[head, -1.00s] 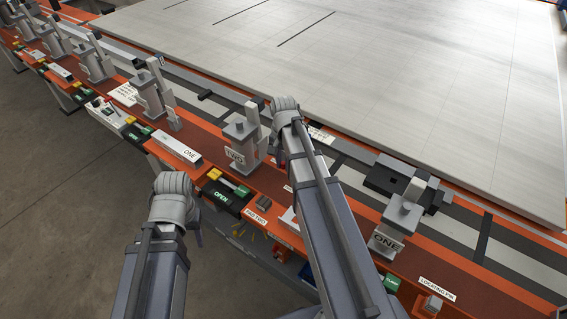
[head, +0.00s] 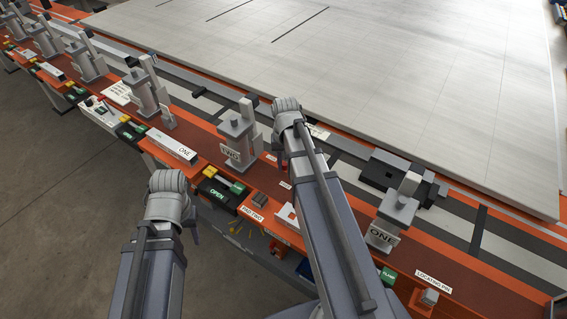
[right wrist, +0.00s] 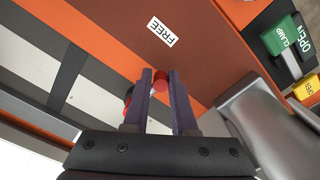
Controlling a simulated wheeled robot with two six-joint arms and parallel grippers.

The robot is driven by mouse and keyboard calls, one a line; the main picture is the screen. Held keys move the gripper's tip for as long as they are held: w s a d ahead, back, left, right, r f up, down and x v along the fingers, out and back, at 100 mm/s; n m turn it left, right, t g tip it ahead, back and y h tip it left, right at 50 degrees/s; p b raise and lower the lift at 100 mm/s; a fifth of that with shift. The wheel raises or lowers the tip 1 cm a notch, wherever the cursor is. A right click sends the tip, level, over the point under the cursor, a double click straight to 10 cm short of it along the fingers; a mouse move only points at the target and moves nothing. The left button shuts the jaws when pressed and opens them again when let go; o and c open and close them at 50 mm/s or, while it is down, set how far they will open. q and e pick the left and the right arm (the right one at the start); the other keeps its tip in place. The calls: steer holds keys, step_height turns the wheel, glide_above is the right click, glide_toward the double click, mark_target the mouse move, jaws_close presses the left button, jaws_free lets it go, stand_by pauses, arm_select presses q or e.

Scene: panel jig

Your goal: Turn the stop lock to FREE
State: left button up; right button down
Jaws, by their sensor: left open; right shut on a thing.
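The stop lock shows in the right wrist view as a small red knob (right wrist: 160,82) between my right fingertips. Another dark and red part (right wrist: 128,97) shows just outside the left finger. My right gripper (right wrist: 161,88) is shut on the red knob. In the head view, my right wrist largely hides the lock. My left gripper (head: 194,228) hangs over the front edge of the jig, largely hidden behind its own wrist. It is open, with nothing seen in it.
Grey clamp TWO (head: 238,138) stands left of my right wrist, and clamp ONE (head: 392,215) to its right. A green OPEN tab (head: 217,194) lies at the front edge. The large pale panel (head: 400,90) fills the back. Bare floor (head: 50,200) is at left.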

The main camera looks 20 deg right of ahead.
steer(key=shift+w, duration=0.1)
steer(key=c, duration=0.8)
jaws_free()
steer(key=shift+o, duration=0.2)
step_height(320, 180, up, 8)
steer(key=p, duration=0.8)
steer(key=shift+f, duration=0.1)
